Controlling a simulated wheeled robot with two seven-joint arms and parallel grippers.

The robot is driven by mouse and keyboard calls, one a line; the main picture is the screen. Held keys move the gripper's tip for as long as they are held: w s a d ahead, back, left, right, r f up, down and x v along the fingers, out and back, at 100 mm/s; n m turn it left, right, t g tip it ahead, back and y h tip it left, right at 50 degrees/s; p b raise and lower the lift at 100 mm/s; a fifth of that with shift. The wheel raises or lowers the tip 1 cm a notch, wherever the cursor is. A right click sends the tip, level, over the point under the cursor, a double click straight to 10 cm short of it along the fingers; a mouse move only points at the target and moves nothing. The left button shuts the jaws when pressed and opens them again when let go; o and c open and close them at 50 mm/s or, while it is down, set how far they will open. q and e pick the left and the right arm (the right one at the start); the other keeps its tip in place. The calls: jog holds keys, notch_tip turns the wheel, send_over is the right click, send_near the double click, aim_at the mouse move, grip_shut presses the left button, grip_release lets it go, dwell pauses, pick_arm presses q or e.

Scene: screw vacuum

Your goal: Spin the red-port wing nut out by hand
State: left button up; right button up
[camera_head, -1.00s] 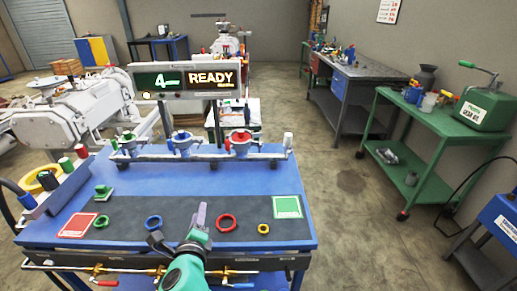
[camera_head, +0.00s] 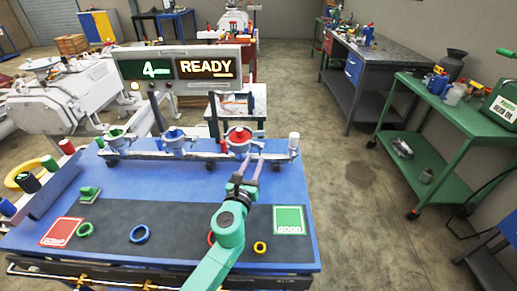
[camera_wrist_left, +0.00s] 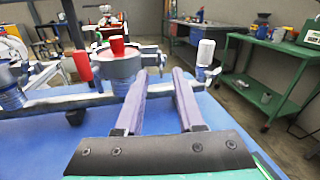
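The red port (camera_head: 239,142) is the rightmost of three ports on the rail, with a red top. In the left wrist view, its grey round body (camera_wrist_left: 118,64) carries a red knob (camera_wrist_left: 117,47) on top. A red piece (camera_wrist_left: 83,66) shows at its left side; I cannot tell which part is the wing nut. My left gripper (camera_head: 250,160) is in front of and slightly right of the red port. Its two purple fingers (camera_wrist_left: 158,82) are spread with nothing between them. The left finger overlaps the port's lower right in the wrist view. My right gripper is not in view.
Green (camera_head: 117,134) and blue (camera_head: 174,136) ports stand left on the rail. A white-capped post (camera_head: 294,142) is close on the right. The sign (camera_head: 180,68) reads "4 READY". Blue (camera_head: 139,234), green (camera_head: 84,230) and yellow (camera_head: 260,247) rings lie on the dark mat.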

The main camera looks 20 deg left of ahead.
aim_at(259, 149)
pick_arm(q)
jog(key=w, duration=0.6)
jog(key=shift+b, duration=0.35)
jog(key=shift+c, duration=0.6)
grip_shut()
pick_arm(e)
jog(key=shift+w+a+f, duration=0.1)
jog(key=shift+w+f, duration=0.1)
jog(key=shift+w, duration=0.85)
